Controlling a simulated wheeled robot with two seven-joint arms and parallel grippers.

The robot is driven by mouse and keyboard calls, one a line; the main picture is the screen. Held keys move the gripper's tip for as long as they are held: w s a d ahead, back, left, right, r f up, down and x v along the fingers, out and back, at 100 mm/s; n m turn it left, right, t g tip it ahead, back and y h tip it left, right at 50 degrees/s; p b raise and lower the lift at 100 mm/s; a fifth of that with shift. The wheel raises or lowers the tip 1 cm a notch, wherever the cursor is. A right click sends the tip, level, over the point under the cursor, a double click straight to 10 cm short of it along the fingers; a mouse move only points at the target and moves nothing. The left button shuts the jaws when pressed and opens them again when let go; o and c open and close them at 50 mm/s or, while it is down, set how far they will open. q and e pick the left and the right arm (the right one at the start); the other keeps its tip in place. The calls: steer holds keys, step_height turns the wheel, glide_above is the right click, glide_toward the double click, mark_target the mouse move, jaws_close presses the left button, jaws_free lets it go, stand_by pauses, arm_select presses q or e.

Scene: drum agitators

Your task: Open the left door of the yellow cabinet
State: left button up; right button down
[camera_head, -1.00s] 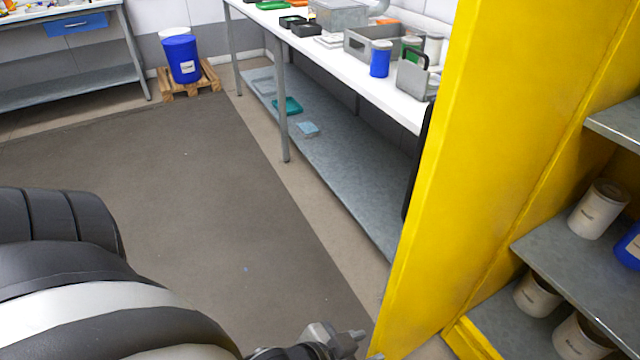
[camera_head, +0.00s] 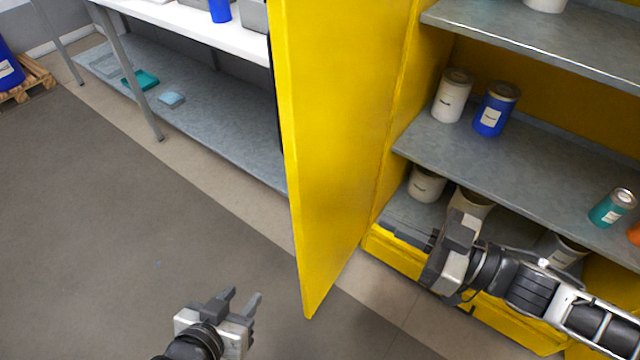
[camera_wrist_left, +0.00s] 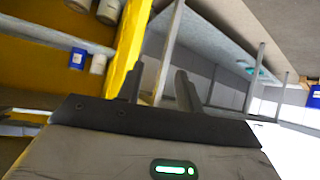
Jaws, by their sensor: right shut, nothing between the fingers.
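The yellow cabinet's left door (camera_head: 335,150) stands swung out, with the shelves beside it exposed. My left gripper (camera_head: 245,294) is open and empty, low and to the left of the door's lower outer corner, apart from it. In the left wrist view the door (camera_wrist_left: 130,45) shows as a yellow strip beyond the open fingers (camera_wrist_left: 160,90). My right gripper (camera_head: 405,232) is shut and empty, in front of the cabinet's lowest shelf, right of the door. It hides part of the cans behind it.
The cabinet shelves (camera_head: 500,165) hold white cans, a blue can (camera_head: 495,108) and a teal can (camera_head: 612,207). A white-topped workbench (camera_head: 170,12) with a grey lower shelf (camera_head: 215,125) stands behind the door. The floor left of the door is clear.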

mark_target(304, 179)
steer(key=p+x, duration=0.1)
steer(key=x, duration=1.1)
steer(key=shift+a+r+p, duration=0.1)
steer(key=shift+a+p, duration=0.1)
steer(key=shift+p, duration=0.1)
arm_select(q)
steer(key=shift+a+r, duration=0.3)
arm_select(e)
steer(key=shift+w+a, duration=0.35)
steer(key=shift+a, duration=0.2)
